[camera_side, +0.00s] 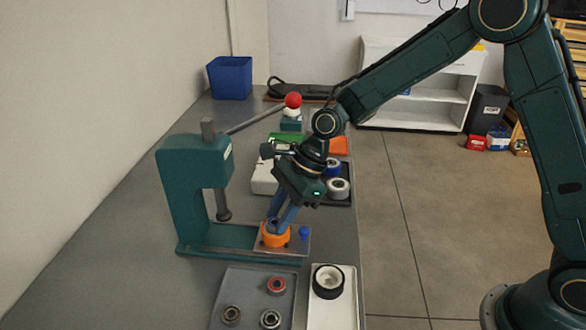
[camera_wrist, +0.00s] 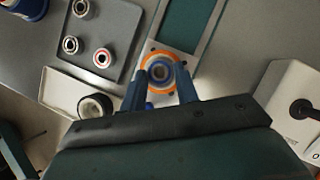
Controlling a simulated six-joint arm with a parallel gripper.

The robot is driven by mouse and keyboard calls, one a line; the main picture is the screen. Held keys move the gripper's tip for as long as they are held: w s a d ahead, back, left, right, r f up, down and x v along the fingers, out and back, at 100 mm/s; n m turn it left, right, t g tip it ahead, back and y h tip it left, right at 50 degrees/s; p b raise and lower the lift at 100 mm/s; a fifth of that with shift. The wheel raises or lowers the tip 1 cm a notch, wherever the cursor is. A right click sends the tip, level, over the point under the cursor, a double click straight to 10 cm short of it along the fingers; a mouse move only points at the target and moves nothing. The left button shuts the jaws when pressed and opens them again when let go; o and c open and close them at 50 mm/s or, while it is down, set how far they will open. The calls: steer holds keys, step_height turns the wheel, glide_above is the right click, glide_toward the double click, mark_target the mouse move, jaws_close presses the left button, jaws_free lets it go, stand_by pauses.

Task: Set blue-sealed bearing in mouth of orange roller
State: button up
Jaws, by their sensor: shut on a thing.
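The orange roller (camera_side: 275,239) stands upright on the base plate of the green press (camera_side: 190,180), out to the right of the press ram. In the wrist view its orange rim (camera_wrist: 146,60) rings the bearing. The blue-sealed bearing (camera_wrist: 160,74) is between the fingertips of my gripper (camera_wrist: 160,86), over the roller's mouth. My gripper (camera_side: 276,222) is shut on it, tilted down from the upper right. I cannot tell whether the bearing touches the roller or is seated in it. The fingers hide much of it in the side view.
A grey tray (camera_side: 247,311) holds a red-sealed bearing (camera_side: 276,286) and two other bearings. A white tray (camera_side: 337,316) beside it holds a black-and-white roller (camera_side: 328,281). A small blue knob (camera_side: 304,232) stands right of the orange roller. The press lever ends in a red ball (camera_side: 293,100).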

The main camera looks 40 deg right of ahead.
steer(key=o, duration=0.7)
steer(key=shift+d+r, duration=0.1)
steer(key=v, duration=1)
steer(key=shift+d+r, duration=0.2)
steer(key=shift+r, duration=0.15)
stand_by(0.4)
steer(key=shift+s, duration=0.1)
stand_by(0.4)
